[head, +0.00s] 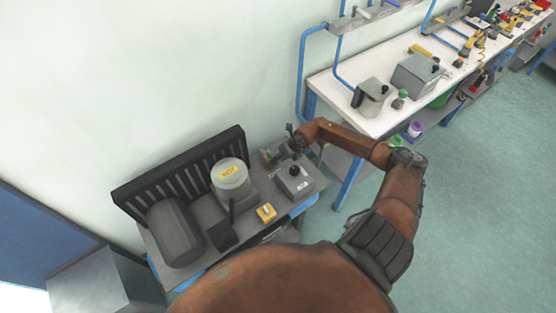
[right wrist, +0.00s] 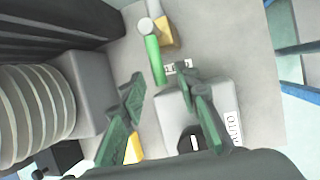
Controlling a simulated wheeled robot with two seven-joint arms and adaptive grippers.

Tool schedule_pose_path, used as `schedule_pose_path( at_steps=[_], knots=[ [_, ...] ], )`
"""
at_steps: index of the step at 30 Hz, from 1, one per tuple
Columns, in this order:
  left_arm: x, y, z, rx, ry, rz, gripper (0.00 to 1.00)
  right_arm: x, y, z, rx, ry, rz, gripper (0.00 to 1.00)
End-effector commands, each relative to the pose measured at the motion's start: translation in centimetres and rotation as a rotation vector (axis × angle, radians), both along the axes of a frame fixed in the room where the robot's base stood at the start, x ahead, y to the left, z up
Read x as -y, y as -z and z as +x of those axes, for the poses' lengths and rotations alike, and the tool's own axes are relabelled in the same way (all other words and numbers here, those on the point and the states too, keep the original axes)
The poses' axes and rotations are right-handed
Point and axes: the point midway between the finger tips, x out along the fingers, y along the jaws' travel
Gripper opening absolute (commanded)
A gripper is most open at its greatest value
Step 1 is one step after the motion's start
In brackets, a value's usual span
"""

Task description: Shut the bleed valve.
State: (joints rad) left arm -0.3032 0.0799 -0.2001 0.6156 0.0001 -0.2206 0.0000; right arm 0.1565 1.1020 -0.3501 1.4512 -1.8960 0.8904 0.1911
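What looks like the bleed valve shows in the right wrist view: a green lever (right wrist: 154,60) beside a round grey end and a yellowish body (right wrist: 166,34). My right gripper (right wrist: 160,76) is open, with its two dark green fingers apart. The lever's near end appears between the fingertips; I cannot tell whether they touch it. In the head view my right gripper (head: 290,139) is over the back right corner of the small grey table (head: 307,191), and the valve is hard to make out there. My left gripper is not in view.
A grey box with a black knob (head: 294,180) stands close to the right gripper. A lidded canister with a yellow label (head: 230,177), a dark cylinder (head: 174,232) and a small yellow block (head: 266,212) share the table. A white workbench (head: 340,96) stands behind right.

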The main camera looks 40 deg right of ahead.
Motion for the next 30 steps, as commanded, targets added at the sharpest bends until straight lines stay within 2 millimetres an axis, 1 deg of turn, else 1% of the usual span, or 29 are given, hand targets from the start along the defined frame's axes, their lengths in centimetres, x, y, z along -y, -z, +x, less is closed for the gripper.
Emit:
schedule_pose_path(
  at_steps=[4,11,23,24,30],
  knots=[
    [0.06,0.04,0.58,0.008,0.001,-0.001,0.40,-0.23,0.51,0.37,0.002,-0.003,0.001,0.29],
    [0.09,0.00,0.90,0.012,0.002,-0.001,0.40,-0.22,0.52,0.35,0.002,-0.003,0.000,0.29],
    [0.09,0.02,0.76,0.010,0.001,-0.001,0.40,-0.21,0.51,0.34,0.001,-0.002,0.000,0.01],
    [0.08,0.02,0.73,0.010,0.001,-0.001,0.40,-0.21,0.51,0.34,0.001,-0.002,0.000,0.00],
    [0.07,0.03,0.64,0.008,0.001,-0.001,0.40,-0.21,0.52,0.33,0.001,-0.002,0.000,0.00]
  ],
)
